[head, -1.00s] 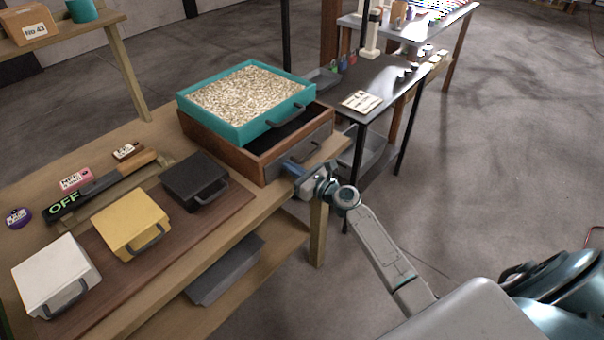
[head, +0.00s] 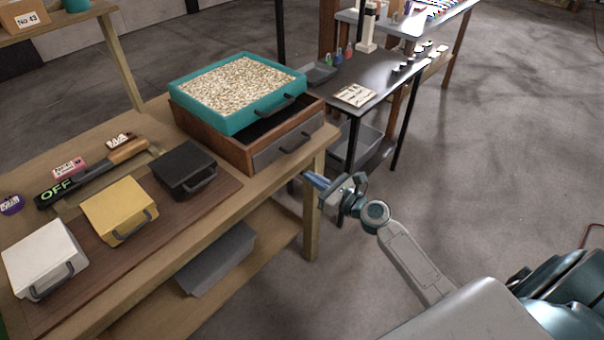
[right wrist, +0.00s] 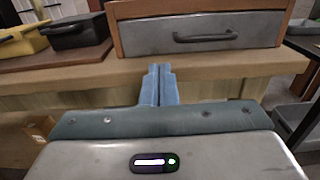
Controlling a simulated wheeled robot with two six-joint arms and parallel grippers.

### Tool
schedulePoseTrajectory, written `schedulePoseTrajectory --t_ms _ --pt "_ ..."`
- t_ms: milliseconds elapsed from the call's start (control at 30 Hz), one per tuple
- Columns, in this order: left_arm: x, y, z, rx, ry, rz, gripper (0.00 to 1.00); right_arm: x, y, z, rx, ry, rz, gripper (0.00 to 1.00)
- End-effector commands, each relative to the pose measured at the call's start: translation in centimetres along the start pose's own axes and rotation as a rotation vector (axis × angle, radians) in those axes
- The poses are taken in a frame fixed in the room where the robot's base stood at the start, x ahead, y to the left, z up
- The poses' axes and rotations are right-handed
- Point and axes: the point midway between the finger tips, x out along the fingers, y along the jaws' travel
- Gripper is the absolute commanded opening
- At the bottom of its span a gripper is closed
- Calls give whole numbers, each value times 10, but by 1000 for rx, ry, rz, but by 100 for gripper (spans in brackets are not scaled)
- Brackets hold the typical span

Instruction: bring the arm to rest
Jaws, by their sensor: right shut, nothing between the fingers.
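My right gripper (head: 314,180) is shut and empty in the head view, off the front right corner of the wooden table. In the right wrist view its blue fingers (right wrist: 158,84) are together, pointing at the table's front edge below the drawer. My right arm comes in from the lower right. My left gripper is not in view.
The wooden table (head: 232,206) holds a brown drawer box (head: 208,128) under a teal tray (head: 238,122) of pale grains. White (head: 42,255), yellow (head: 118,208) and black (head: 184,170) lidded boxes stand left. A dark table (head: 385,80) stands behind. Floor at right is clear.

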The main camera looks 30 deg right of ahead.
Motion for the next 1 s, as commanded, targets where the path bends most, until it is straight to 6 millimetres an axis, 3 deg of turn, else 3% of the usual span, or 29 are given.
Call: schedulePoseTrajectory --t_ms 133,333,467,567,767,800,1000 --pt "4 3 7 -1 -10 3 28 -13 0 -1 -2 0 0 0" --pt "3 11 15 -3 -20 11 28 -16 0 0 -2 1 0 0" --pt "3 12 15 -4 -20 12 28 -18 -5 -24 -72 47 -20 0" --pt "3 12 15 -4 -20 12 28 -26 -12 -74 -230 148 -47 0" --pt "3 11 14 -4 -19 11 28 -73 -19 -216 -716 470 3 0" --pt "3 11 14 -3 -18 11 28 -87 -17 -245 -813 536 38 0" --pt "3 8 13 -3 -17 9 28 -171 9 -372 -1275 811 338 0"
